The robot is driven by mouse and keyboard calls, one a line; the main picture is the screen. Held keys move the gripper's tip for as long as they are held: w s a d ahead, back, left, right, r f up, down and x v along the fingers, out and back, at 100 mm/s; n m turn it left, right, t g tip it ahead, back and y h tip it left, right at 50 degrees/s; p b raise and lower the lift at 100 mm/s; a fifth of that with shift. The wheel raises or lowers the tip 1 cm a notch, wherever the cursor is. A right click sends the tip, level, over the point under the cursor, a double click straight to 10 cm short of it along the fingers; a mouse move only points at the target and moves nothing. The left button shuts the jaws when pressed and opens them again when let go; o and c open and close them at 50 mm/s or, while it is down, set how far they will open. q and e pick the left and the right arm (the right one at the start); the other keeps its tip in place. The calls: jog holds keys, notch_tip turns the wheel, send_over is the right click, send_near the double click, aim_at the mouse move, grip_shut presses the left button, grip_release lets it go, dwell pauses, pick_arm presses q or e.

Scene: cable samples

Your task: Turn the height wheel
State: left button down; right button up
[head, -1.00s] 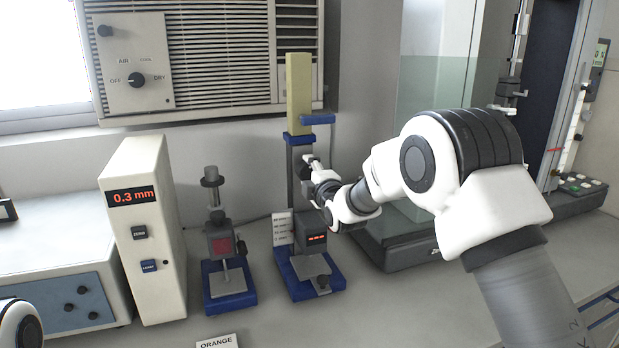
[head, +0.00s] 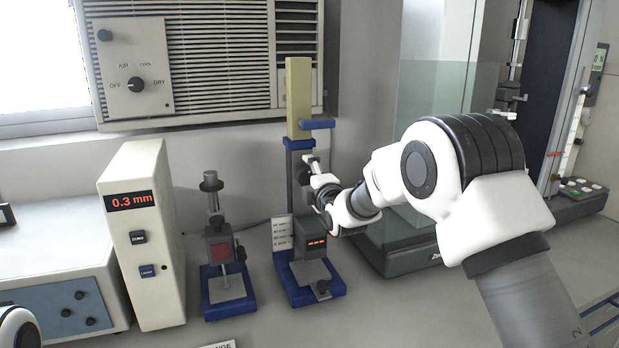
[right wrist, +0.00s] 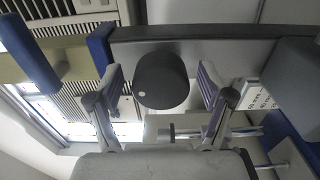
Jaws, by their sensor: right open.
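The height wheel is a dark round knob with a white dot (right wrist: 162,82) on the side of a grey column in the right wrist view. My right gripper (right wrist: 160,94) is open, with one finger on each side of the knob; I cannot tell whether either finger touches it. In the head view, my right gripper (head: 311,171) is at the column of the blue-based stand (head: 298,292) with a yellow top and a small red display. The gripper hides the wheel there. Of my left arm only a white part shows at the lower left corner, without its gripper.
A second blue-based gauge (head: 226,290) stands to the left, beside a tall white unit reading 0.3 mm (head: 150,230). A glass-shielded instrument (head: 410,252) is close behind my right arm. The front bench is mostly clear.

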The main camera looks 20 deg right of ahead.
jog(key=s, duration=1.2)
jog(key=shift+d, duration=0.2)
jog(key=shift+f, duration=0.1)
